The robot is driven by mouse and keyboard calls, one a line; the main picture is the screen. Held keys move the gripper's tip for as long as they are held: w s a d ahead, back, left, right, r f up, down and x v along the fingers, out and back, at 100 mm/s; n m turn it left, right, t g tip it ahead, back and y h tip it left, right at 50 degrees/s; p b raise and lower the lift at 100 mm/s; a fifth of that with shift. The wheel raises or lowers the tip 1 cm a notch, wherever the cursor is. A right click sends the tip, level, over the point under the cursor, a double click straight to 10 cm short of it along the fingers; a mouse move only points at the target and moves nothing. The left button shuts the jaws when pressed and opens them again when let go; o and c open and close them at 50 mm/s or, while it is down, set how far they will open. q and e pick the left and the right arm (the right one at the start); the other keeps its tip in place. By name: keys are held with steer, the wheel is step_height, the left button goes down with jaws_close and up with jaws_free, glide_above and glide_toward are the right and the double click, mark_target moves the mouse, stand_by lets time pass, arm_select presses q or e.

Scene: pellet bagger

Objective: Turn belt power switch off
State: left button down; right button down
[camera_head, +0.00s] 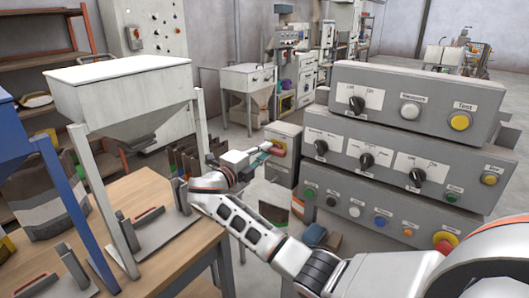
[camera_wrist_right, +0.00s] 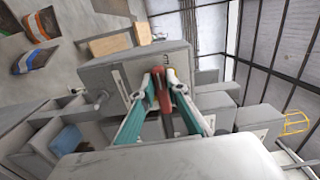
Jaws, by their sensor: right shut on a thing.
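The belt power switch appears to be the red handle (camera_head: 278,149) on a small grey box (camera_head: 288,131) past the table. In the right wrist view the red handle (camera_wrist_right: 163,94) lies between the teal-sided fingers, against the face of the grey box (camera_wrist_right: 150,62). My left gripper is not in view.
A large grey control panel (camera_head: 320,98) with several knobs and buttons stands to the right, close to my right arm. A white hopper (camera_head: 125,90) on legs stands on the wooden table (camera_head: 160,190) at left. A blue frame (camera_head: 75,200) stands beside it.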

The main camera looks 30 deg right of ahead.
steer(key=shift+d+r, duration=0.1)
steer(key=shift+r, duration=0.05)
steer(key=c, duration=2)
jaws_free()
steer(key=v, duration=1.2)
steer(key=shift+f, duration=0.25)
